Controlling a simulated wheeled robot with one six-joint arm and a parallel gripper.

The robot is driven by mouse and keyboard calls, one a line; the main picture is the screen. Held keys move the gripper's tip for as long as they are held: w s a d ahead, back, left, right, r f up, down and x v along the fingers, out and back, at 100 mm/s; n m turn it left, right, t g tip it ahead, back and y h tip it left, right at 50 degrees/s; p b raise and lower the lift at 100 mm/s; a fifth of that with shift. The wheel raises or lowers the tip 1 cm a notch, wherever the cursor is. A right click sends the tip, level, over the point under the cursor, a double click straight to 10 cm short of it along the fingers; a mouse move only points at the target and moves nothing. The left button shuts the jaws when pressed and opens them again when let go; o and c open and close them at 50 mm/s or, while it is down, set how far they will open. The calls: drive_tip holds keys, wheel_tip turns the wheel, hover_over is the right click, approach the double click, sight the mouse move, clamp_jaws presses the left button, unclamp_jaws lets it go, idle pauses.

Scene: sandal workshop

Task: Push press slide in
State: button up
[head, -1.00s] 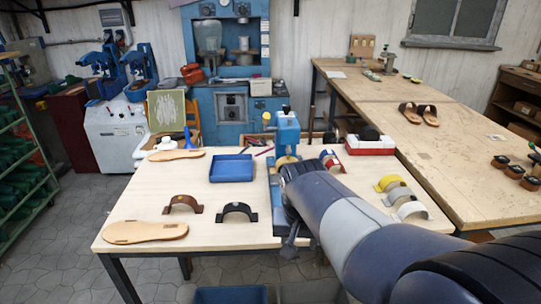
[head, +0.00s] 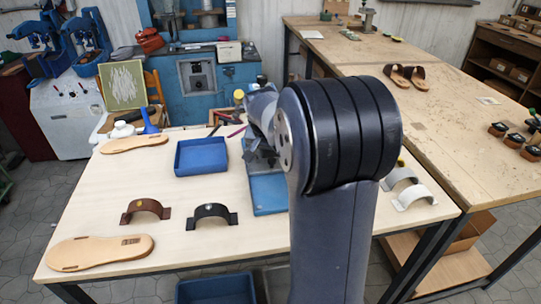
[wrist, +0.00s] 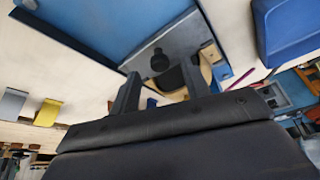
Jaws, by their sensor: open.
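The blue press stands on the workbench and is mostly hidden behind my arm in the head view; its blue base (head: 268,190) shows left of the arm. In the wrist view a blue flat part (wrist: 125,22) and a grey metal plate (wrist: 178,45) with a dark round knob (wrist: 160,62) lie ahead of my gripper. My gripper (wrist: 160,72) is open, with its two dark fingers either side of the knob's line. I cannot tell whether they touch anything.
A blue tray (head: 201,157) sits left of the press. A brown strap (head: 146,210), a black strap (head: 211,215) and a sole (head: 99,252) lie at the front left. White straps (head: 413,195) lie right of my arm. A blue bin (head: 216,289) is below the front edge.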

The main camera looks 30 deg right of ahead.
drive_tip(key=shift+x, duration=1.1)
drive_tip(key=shift+c, duration=0.2)
clamp_jaws()
